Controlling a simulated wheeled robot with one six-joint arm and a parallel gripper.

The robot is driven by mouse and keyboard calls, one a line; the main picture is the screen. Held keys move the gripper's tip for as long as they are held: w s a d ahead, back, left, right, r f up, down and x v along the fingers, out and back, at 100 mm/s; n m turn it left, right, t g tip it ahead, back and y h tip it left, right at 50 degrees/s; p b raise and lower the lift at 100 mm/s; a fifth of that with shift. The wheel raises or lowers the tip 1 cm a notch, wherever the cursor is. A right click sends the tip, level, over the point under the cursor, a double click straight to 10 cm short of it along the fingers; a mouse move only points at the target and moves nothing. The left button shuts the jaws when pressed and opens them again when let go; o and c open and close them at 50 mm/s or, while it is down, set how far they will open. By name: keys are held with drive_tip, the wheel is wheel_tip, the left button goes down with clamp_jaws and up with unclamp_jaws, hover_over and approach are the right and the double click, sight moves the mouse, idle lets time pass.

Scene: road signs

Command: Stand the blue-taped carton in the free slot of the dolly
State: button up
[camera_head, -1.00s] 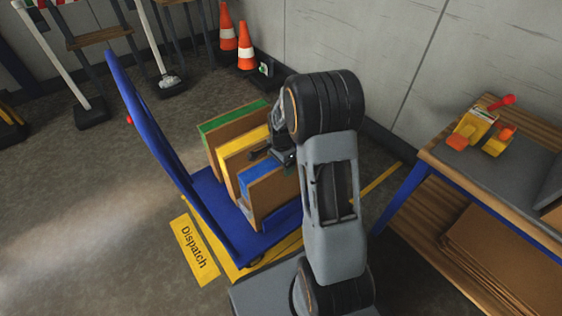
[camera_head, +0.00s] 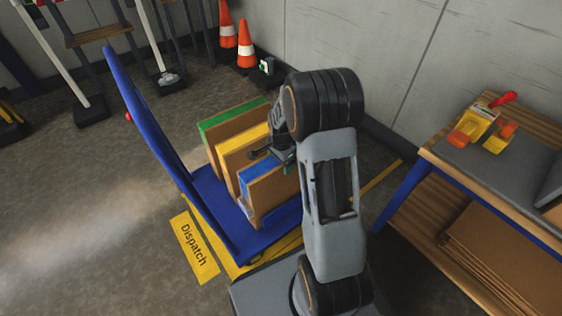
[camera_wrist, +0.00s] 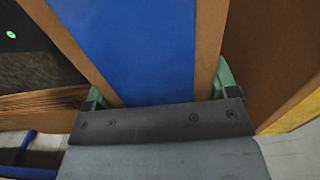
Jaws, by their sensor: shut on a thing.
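The blue-taped carton (camera_head: 246,182) stands upright on the blue dolly (camera_head: 229,224), at the near end of a row of cartons. My gripper (camera_head: 283,157) is shut on its upper edge. In the wrist view the blue tape (camera_wrist: 135,45) runs between the two green fingers of my gripper (camera_wrist: 160,92). The yellow-taped carton (camera_head: 235,150) stands just behind it, and the green-taped carton (camera_head: 225,121) is farthest back. My arm hides the right end of the row. I cannot tell whether the carton's base is fully down on the dolly.
The dolly's tall blue handle (camera_head: 150,130) rises left of the cartons. A yellow Dispatch label (camera_head: 194,250) lies on the floor. A workbench (camera_head: 440,160) stands at the right, with flat cardboard (camera_head: 500,255) below. Orange cones (camera_head: 246,50) stand by the wall.

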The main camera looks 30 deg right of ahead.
drive_tip(key=shift+f+b, duration=0.3)
drive_tip(key=shift+f, duration=0.2)
drive_tip(key=o, duration=1.8)
drive_tip(key=shift+c, duration=0.2)
wheel_tip(320, 180, up, 14)
drive_tip(key=p, duration=0.6)
drive_tip(key=shift+f, duration=0.1)
drive_tip(key=s+a+r+n+t+p, duration=0.1)
drive_tip(key=s+a+r+n+p, duration=0.2)
drive_tip(key=r+p, duration=0.7)
drive_tip(key=s+a+r+n+t+p, duration=0.1)
drive_tip(key=s+a+r+n+p, duration=0.2)
drive_tip(key=r, duration=1.5)
drive_tip(key=s+a+r+n+t+p, duration=0.1)
drive_tip(key=s+a+r+n+p, duration=0.2)
drive_tip(key=s+r+n+p, duration=0.6)
wheel_tip(320, 180, up, 5)
drive_tip(key=s+p, duration=0.1)
drive_tip(key=p, duration=0.8)
drive_tip(key=shift+s+a+n+t+p, duration=0.3)
drive_tip(key=shift+a+n+p, duration=0.1)
